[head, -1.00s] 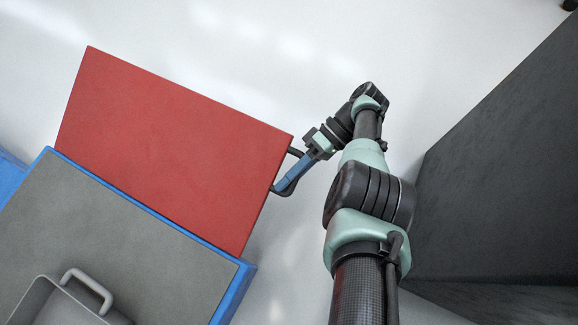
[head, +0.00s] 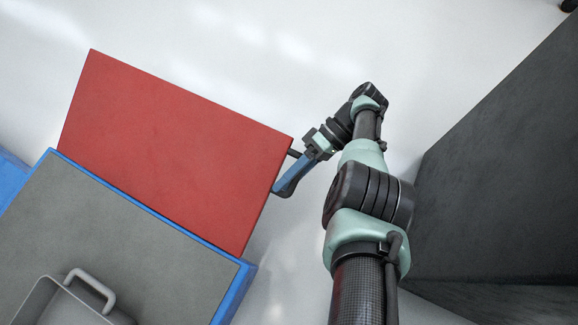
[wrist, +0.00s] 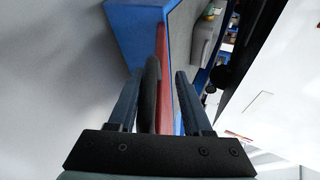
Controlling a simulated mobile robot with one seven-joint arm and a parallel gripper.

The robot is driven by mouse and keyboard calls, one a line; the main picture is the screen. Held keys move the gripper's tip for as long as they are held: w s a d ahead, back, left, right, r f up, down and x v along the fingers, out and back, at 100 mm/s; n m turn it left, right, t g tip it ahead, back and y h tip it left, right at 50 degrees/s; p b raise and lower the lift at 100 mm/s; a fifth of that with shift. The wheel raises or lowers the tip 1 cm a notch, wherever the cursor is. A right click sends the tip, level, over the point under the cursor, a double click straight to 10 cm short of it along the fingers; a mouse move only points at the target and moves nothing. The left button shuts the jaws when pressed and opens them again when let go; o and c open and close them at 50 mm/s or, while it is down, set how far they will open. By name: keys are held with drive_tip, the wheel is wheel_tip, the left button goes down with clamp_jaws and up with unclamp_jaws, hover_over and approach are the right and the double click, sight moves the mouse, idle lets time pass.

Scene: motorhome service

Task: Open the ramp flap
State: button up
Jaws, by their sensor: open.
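The ramp flap (head: 175,145) is a flat red panel in the head view, hinged beside a blue-edged grey unit; it stands out from the unit. A dark bar handle (head: 292,153) sits on its right edge, mostly hidden behind my fingers. My gripper (head: 283,188) is at this handle with its blue fingers. In the wrist view my gripper (wrist: 158,75) is open, and the dark handle (wrist: 150,95) runs between the two fingers, nearer the left one. The flap shows there as a thin red strip (wrist: 163,60) beyond the handle. I cannot tell whether a finger touches the handle.
The grey-topped blue unit (head: 120,230) fills the lower left, with a grey bin with a handle (head: 90,285) on it. A large dark wall-like block (head: 500,180) stands close to the right of my arm. The pale floor beyond the flap is clear.

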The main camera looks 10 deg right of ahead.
wheel_tip(320, 180, up, 9)
drive_tip(key=p, duration=0.8)
drive_tip(key=shift+r, duration=0.15)
